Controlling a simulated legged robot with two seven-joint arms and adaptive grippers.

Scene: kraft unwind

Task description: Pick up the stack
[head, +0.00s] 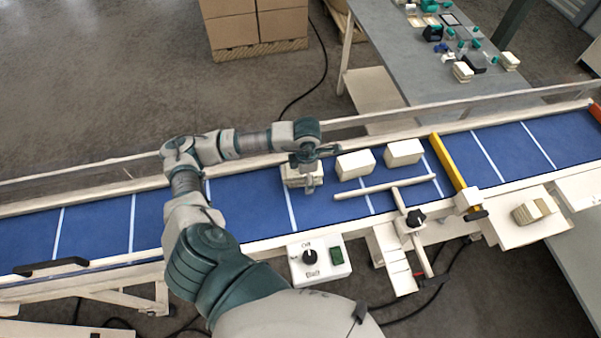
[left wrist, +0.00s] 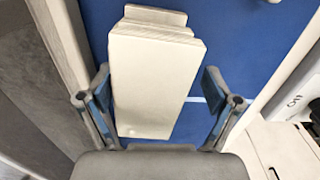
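A stack (head: 292,180) of off-white sheets or cards lies on the blue conveyor belt, partly hidden under my left gripper (head: 308,180) in the head view. In the left wrist view the stack (left wrist: 153,80) lies between the two fingers of my left gripper (left wrist: 158,105), its top layers slightly uneven at the far end. The fingers are open, with a narrow gap on the left side and a wider one at the right fingertip. Two more stacks stand farther right on the belt, one nearer (head: 355,164) and one farther (head: 403,153). My right gripper is in neither view.
A white guide rod (head: 385,187) lies across the belt near those stacks, and a yellow bar (head: 455,162) crosses beyond them. A clear rail runs along the back edge. A control box (head: 319,262) sits at the front. Another stack (head: 535,211) rests on a side plate.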

